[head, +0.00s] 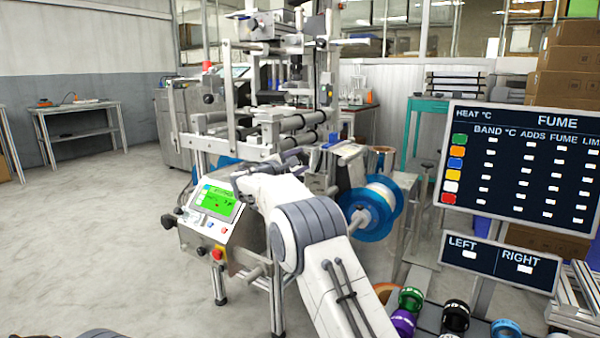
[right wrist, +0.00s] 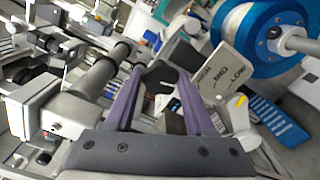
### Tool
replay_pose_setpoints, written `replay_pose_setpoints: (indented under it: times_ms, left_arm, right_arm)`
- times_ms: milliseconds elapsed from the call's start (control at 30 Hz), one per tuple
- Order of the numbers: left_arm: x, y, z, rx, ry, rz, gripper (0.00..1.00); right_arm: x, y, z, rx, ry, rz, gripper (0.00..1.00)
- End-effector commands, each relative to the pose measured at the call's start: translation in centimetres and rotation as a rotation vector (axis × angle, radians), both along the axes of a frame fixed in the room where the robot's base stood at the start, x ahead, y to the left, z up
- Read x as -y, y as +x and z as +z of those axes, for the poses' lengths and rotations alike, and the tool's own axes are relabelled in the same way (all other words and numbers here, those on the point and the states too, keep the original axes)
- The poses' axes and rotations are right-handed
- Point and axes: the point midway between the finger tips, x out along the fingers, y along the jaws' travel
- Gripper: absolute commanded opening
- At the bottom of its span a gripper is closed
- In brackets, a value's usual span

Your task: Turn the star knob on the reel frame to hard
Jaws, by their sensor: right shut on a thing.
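The star knob (right wrist: 158,76) is a dark lobed knob, seen in the right wrist view. My right gripper (right wrist: 161,82) is shut on it, with one purple-grey finger on each side. The fingers hide part of the knob's edge. Beside it is a pale label plate (right wrist: 222,75) with dark words; one reads LOW, and the others are slanted and hard to read. I cannot tell which word the knob points to. In the head view my right arm reaches to the reel frame (head: 330,90) and hides the knob.
A blue-flanged reel (head: 370,212) hangs right of my arm; it also shows in the right wrist view (right wrist: 262,32). A control box with a green screen (head: 215,203) stands left. Metal rollers (right wrist: 85,75) lie close beside the gripper. Floor at left is clear.

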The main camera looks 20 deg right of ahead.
Motion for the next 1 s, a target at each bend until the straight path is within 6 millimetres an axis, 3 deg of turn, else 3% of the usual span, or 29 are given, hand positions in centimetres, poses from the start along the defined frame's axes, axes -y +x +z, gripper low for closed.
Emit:
replay_pose_setpoints:
  times_ms: [33,400,1000]
  left_arm:
    - [0.0,0.0,-1.2,0.000,0.000,0.000,0.50]
    - [0.0,0.0,-4.8,0.000,0.000,0.000,0.50]
    - [0.0,0.0,-8.8,0.000,0.000,0.000,0.50]
  right_arm:
    - [-0.2,0.1,-0.4,0.041,0.028,0.007,0.00]
    - [-0.2,0.1,-0.4,0.317,0.244,0.008,0.00]
    - [-0.3,0.1,-0.3,0.763,0.597,0.009,0.00]
